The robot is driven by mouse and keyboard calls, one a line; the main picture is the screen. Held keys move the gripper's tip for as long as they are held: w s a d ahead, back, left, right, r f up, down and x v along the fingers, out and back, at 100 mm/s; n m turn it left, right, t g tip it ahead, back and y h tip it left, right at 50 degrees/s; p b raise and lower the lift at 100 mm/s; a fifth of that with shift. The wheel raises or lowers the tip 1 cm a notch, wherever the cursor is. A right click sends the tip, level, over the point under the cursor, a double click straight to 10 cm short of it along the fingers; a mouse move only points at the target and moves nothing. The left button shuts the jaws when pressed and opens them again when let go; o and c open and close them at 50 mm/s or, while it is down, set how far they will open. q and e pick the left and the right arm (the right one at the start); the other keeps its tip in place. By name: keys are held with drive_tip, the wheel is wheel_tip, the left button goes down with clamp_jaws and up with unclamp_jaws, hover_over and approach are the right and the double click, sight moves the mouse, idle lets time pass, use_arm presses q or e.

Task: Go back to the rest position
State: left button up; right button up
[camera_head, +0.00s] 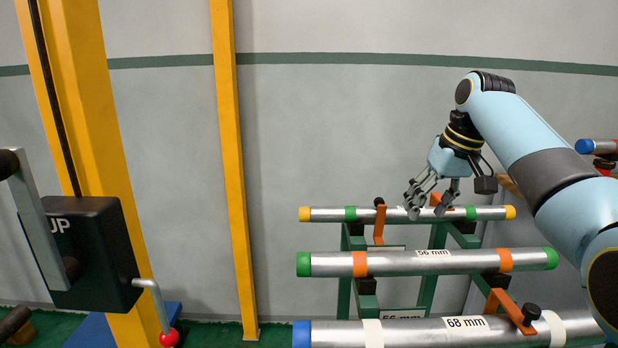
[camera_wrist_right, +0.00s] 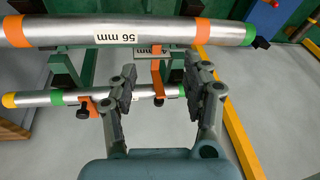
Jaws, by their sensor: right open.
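My right gripper (camera_head: 432,198) is open and empty. In the head view it hangs close to the thin top pipe (camera_head: 330,214), which has yellow ends and green bands. In the right wrist view the two fingers of the gripper (camera_wrist_right: 163,100) stand apart, with the thin pipe (camera_wrist_right: 148,96) showing behind and between them. I cannot tell whether the fingers touch this pipe. My right arm reaches in from the right edge of the head view. My left gripper is not in view.
The 56 mm pipe (camera_head: 395,263) with green ends and the 68 mm pipe (camera_head: 400,333) with a blue end lie lower on the green rack (camera_head: 430,285). A yellow post (camera_head: 230,150) stands left of the rack. A black box (camera_head: 95,250) with a crank is at left.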

drive_tip(key=shift+h, duration=0.5)
drive_tip(key=s+f, duration=0.3)
drive_tip(key=s+d+f, duration=0.1)
drive_tip(key=s+f, duration=0.2)
drive_tip(key=s, duration=0.1)
drive_tip(key=s+d+f, duration=0.1)
drive_tip(key=s+f, duration=0.2)
drive_tip(key=f, duration=0.1)
drive_tip(key=shift+s+d, duration=0.15)
drive_tip(key=shift+s, duration=0.05)
drive_tip(key=s+d+f+h, duration=0.1)
drive_tip(key=s+d+h, duration=0.15)
drive_tip(key=s, duration=2.95)
wheel_tip(320, 180, down, 28)
drive_tip(key=s+d+m+b, duration=0.1)
drive_tip(key=s+d, duration=0.1)
drive_tip(key=d, duration=0.1)
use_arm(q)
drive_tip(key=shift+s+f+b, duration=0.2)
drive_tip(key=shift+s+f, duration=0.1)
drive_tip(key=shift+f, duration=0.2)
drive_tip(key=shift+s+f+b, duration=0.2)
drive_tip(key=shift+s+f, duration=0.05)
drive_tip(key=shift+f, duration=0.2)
use_arm(e)
drive_tip(key=s+f+g, duration=0.1)
drive_tip(key=s+f, duration=1.5)
drive_tip(key=s, duration=0.2)
drive_tip(key=shift+d+g, duration=0.25)
drive_tip(key=shift+g, duration=0.15)
